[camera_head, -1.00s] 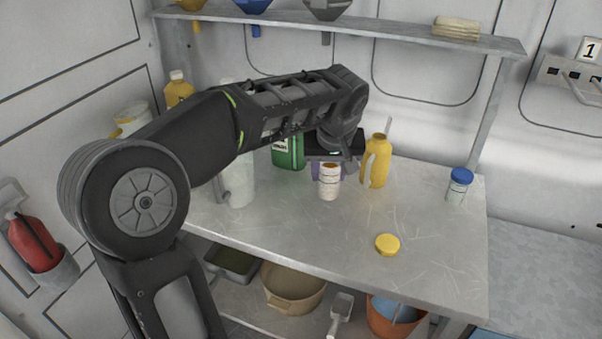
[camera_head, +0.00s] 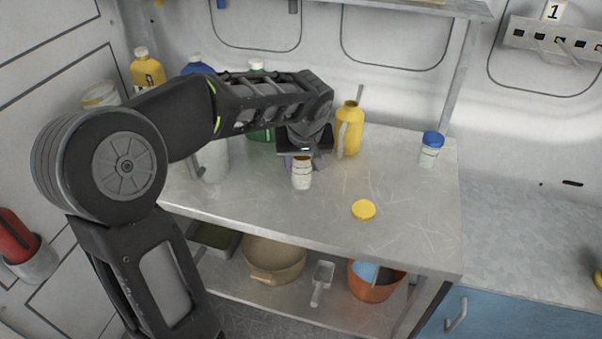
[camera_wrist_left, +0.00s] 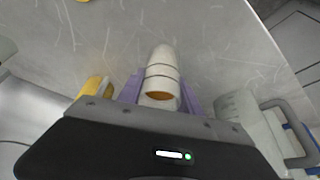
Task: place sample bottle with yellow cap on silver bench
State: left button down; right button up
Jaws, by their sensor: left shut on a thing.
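My left gripper (camera_head: 302,160) is shut on a white sample bottle (camera_head: 302,176) above or on the scratched metal bench (camera_head: 260,215). I cannot tell whether its base touches the top. In the left wrist view the bottle (camera_wrist_left: 163,70) sits between the purple fingers (camera_wrist_left: 160,90), with an amber-coloured round top facing the camera. A flat yellow cap (camera_head: 363,209) lies on the bench to the right and in front of the bottle. A silver-grey counter (camera_head: 530,225) stands to the right, over a blue cabinet. My right gripper is not in view.
A yellow jug (camera_head: 349,130) stands just behind and right of the gripper. A blue-capped jar (camera_head: 431,149) stands near the bench's right edge. Larger bottles, such as the yellow one (camera_head: 147,72), stand at the back left. The counter's near top is clear.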

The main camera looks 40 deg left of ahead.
aim_at(302, 174)
pick_arm(q)
jog(key=shift+f, duration=1.85)
jog(key=shift+f, duration=0.2)
jog(key=c, duration=0.8)
grip_release()
jog(key=shift+r, duration=0.1)
jog(key=shift+r, duration=0.25)
jog(key=v, duration=1.2)
jog(key=shift+f, duration=0.1)
